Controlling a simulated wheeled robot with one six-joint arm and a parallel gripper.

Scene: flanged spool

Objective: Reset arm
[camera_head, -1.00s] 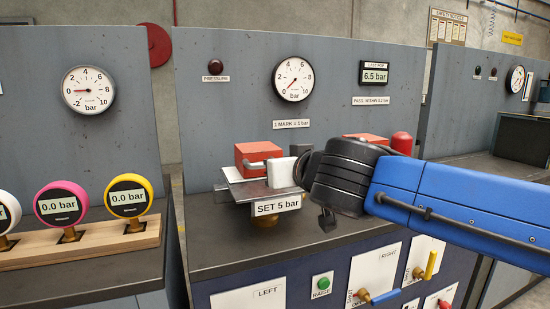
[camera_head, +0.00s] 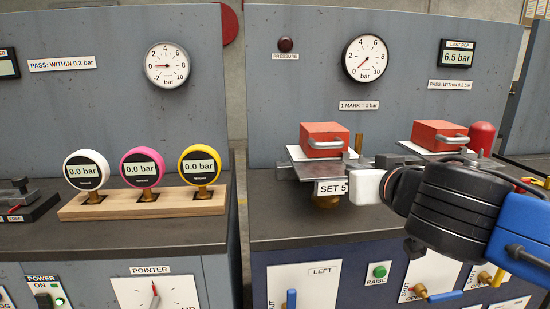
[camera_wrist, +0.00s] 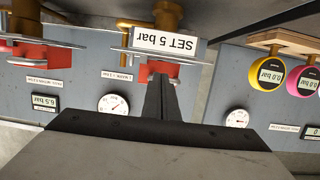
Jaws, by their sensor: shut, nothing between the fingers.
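My gripper (camera_wrist: 160,88) is shut and empty; its dark fingers lie together in the wrist view. In the head view its pale body (camera_head: 368,187) is at the right end of the left fixture, beside the "SET 5" label (camera_head: 332,187). The fingertips are hard to make out there. A red block with a grey handle (camera_head: 324,138) sits on that fixture, above and left of my gripper. In the wrist view, which is upside down, the fingers point toward the fixture with the "SET 5 bar" label (camera_wrist: 163,41). I cannot tell whether they touch it.
A second red block (camera_head: 440,136) and a red cylinder (camera_head: 482,137) stand right of my gripper. White, magenta (camera_head: 141,167) and yellow gauges stand in a wooden rack (camera_head: 150,203) on the left bench. Bare benchtop (camera_head: 285,222) lies below the left fixture.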

